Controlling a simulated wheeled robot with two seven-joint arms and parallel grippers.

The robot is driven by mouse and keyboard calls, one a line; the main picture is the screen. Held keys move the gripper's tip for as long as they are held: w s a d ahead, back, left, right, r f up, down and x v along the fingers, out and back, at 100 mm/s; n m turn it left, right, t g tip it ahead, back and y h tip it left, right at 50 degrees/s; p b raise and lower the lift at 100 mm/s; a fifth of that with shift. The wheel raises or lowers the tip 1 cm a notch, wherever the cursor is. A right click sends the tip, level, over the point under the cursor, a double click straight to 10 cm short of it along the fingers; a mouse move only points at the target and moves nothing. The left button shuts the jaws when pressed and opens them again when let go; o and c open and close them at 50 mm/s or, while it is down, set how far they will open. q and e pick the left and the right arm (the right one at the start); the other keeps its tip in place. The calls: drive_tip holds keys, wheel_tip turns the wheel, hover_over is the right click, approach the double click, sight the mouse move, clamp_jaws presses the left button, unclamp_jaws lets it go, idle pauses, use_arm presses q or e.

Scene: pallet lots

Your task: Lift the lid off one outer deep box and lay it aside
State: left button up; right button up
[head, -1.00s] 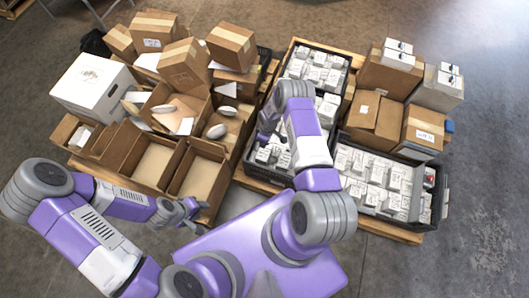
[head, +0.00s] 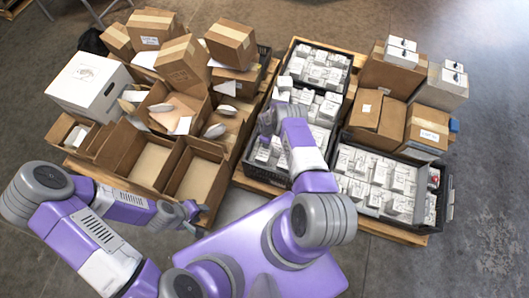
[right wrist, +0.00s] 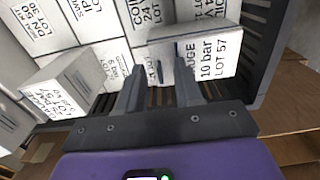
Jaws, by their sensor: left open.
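A white box (head: 88,86) with a closed top stands at the left of the left pallet. Open brown cartons (head: 150,163) with raised flaps stand in front and to its right. I cannot tell which one is the outer deep box with a lid. My left gripper (head: 191,214) is open and empty near the front edge of the left pallet. My right gripper (head: 266,122) is over the black crate of small white boxes on the middle pallet. In the right wrist view its fingers (right wrist: 158,92) are apart, close to a small labelled box (right wrist: 190,50), with crate slats visible between them.
Closed brown cartons (head: 230,42) are stacked behind the open ones. The right pallet bears a black crate (head: 445,205) of small white boxes and brown cartons (head: 378,115). Bare floor (head: 495,170) lies at the right.

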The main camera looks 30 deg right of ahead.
drive_tip(key=shift+r, duration=0.1)
clamp_jaws()
drive_tip(key=shift+r, duration=0.1)
